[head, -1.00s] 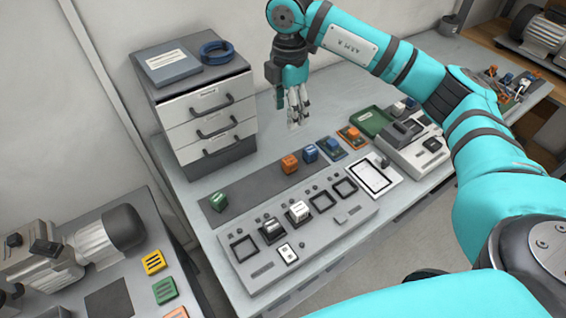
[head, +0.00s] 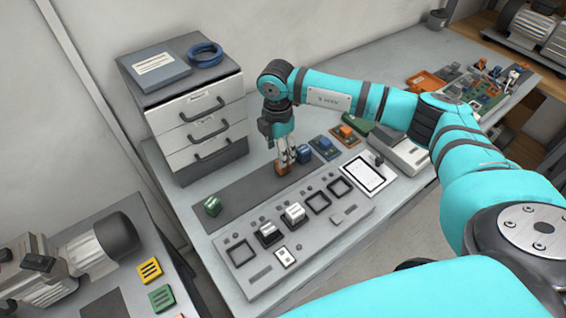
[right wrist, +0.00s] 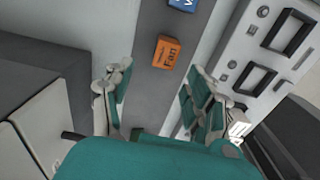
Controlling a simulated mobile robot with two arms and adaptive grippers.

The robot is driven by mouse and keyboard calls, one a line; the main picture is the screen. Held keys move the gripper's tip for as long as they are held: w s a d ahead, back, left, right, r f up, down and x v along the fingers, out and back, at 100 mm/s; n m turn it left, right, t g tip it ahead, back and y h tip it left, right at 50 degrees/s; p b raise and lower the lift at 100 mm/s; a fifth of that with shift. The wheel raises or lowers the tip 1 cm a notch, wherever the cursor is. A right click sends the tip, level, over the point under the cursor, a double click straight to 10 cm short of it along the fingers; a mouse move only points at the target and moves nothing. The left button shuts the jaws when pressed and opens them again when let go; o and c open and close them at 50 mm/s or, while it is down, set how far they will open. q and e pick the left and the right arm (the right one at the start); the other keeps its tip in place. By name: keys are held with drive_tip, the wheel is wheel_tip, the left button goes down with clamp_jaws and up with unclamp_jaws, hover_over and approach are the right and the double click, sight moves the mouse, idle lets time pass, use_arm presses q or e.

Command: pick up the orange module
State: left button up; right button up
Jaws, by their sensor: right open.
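The orange module (head: 281,169) is a small block on the dark grey strip on the bench, partly hidden behind my right gripper in the head view. In the right wrist view the orange module (right wrist: 166,53) shows a "Fan" label and lies beyond the fingertips, roughly in line with the gap between them. My right gripper (head: 285,160) points down over it in the head view. In the right wrist view the fingers of my right gripper (right wrist: 158,92) are spread apart with nothing between them. My left gripper is not in view.
A blue module (head: 304,153) stands close beside the orange one. A green module (head: 212,206) sits at the strip's left end. A grey panel (head: 245,285) with square sockets lies in front. A drawer unit (head: 205,128) stands behind left. The strip between green and orange is clear.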

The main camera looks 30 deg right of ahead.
drive_tip(key=shift+s+d+f+p, duration=0.15)
drive_tip(key=shift+f+p, duration=0.25)
drive_tip(key=shift+f, duration=0.1)
drive_tip(key=f, duration=0.1)
drive_tip(key=f+p, duration=0.1)
drive_tip(key=f, duration=0.1)
drive_tip(key=shift+d+f, duration=0.3)
drive_tip(key=shift+f, duration=0.45)
drive_tip(key=shift+c, duration=0.3)
clamp_jaws()
